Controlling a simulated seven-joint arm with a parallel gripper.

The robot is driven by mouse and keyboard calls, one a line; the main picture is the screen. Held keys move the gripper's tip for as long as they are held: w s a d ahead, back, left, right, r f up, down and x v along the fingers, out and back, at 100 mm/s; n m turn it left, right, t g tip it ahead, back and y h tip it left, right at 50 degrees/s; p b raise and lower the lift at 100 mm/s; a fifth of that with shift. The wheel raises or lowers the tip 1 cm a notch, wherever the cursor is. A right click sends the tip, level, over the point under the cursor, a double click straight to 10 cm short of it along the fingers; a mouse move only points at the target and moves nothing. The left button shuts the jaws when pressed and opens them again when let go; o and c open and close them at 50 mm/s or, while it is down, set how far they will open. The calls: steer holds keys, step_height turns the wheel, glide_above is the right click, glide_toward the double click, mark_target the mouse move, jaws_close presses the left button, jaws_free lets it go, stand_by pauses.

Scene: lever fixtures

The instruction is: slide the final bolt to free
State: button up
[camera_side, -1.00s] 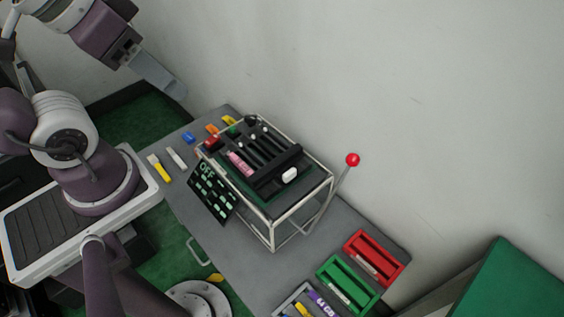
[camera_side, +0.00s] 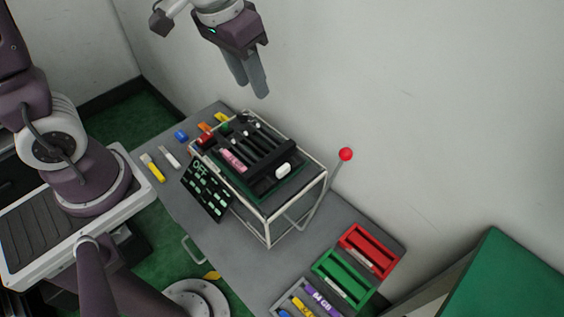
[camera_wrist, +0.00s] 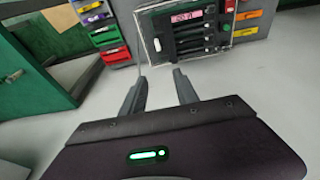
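The lever fixture (camera_side: 265,185) is a pale wire frame on the grey table, with a black panel of several parallel dark sliding bars (camera_side: 262,139) on top. A pink piece (camera_side: 233,160) lies at the bars' left side and a white knob (camera_side: 283,170) at the near edge. I cannot tell which bar is the final bolt. In the wrist view the panel of bars (camera_wrist: 193,43) is beyond my fingertips, with a pink display (camera_wrist: 187,17). My gripper (camera_side: 254,91) is above and behind the fixture, touching nothing. In the wrist view my gripper (camera_wrist: 159,84) is open and empty.
A red-balled lever (camera_side: 345,154) stands up at the fixture's right. A black sign reading OFF (camera_side: 206,190) leans at its left. A red tray (camera_side: 371,252), a green tray (camera_side: 342,280) and small coloured blocks lie on the table. The wall is close behind.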

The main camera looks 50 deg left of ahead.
steer(key=g, duration=0.2)
glide_toward(283, 168)
steer(key=shift+g+y, duration=0.3)
steer(key=shift+g, duration=0.1)
steer(key=f, duration=0.8)
steer(key=shift+w+d+f, duration=0.3)
steer(key=shift+w, duration=0.05)
jaws_close()
